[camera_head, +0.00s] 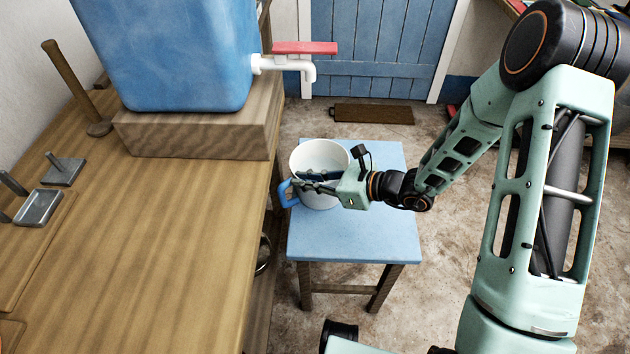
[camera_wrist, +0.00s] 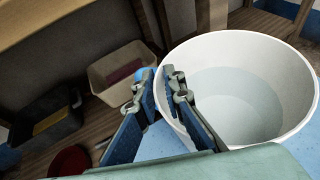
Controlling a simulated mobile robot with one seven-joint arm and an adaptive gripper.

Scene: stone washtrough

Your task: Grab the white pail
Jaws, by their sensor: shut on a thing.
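The white pail (camera_head: 321,158) stands upright on a blue-topped stool (camera_head: 345,238), with its blue handle (camera_head: 285,194) on the left side. My gripper (camera_head: 297,180) reaches across the pail's mouth from the right to its left rim, near the handle. In the wrist view, the fingers (camera_wrist: 160,77) are shut on the wall of the pail (camera_wrist: 245,145), one inside and one outside. A bit of the blue handle shows behind the outer fingertip. A paler round surface shows inside the pail; I cannot tell if it is water or the bottom.
A blue tank (camera_head: 170,50) with a red-levered white tap (camera_head: 305,58) stands on a wooden block (camera_head: 200,133) on the bench (camera_head: 150,240) at left. A beige bin (camera_wrist: 120,75) is below, beside the stool. Open floor (camera_head: 440,260) lies right of the stool.

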